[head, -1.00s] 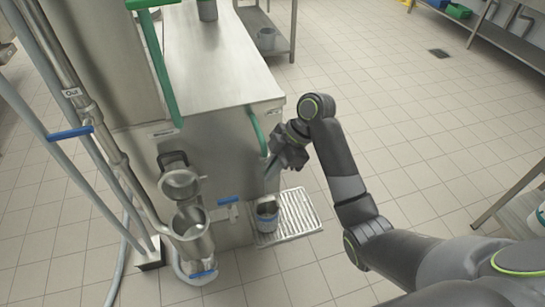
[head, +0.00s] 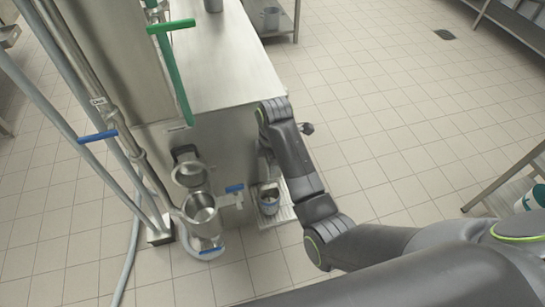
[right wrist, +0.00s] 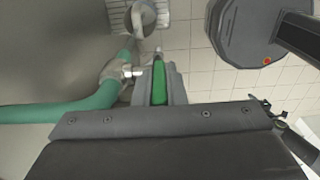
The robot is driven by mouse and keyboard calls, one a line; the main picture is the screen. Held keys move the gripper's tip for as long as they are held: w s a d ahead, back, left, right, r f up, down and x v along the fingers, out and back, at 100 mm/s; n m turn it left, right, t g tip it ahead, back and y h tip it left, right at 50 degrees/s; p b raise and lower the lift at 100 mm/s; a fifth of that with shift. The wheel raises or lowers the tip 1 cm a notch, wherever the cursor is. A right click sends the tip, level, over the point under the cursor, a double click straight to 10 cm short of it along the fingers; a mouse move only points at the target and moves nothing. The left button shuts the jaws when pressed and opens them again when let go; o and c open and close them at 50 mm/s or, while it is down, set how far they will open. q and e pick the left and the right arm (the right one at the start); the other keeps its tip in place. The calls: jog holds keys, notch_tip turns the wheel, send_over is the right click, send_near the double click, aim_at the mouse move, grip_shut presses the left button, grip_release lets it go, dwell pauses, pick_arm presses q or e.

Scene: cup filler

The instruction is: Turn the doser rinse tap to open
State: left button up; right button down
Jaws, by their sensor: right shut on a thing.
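In the right wrist view my right gripper (right wrist: 159,72) is shut on a green lever handle (right wrist: 159,90), which lies lengthwise between the fingers. The handle sits beside a pale metal tap body (right wrist: 128,71), joined to a green hose (right wrist: 60,112) from the left. I take this to be the doser rinse tap; no label is readable. In the head view my right arm hides this gripper and the tap. My left gripper is not in view.
A metal cup (head: 269,206) stands on the slatted drip tray (head: 286,214), close below my right arm. The steel machine (head: 225,60) is beside it. Blue-handled taps (head: 97,136) and a hopper (head: 201,214) are at the left.

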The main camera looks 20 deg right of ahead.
jog(key=shift+h, duration=0.3)
dwell(0.4)
jog(key=c, duration=1.5)
grip_release()
jog(key=shift+r, duration=0.1)
jog(key=shift+r, duration=0.35)
notch_tip(320, 180, up, 6)
jog(key=p, duration=0.3)
jog(key=shift+a+r+p, duration=0.1)
jog(key=shift+p, duration=0.25)
notch_tip(320, 180, up, 10)
jog(key=p, duration=1)
jog(key=shift+a+r, duration=0.1)
jog(key=shift+r, duration=0.05)
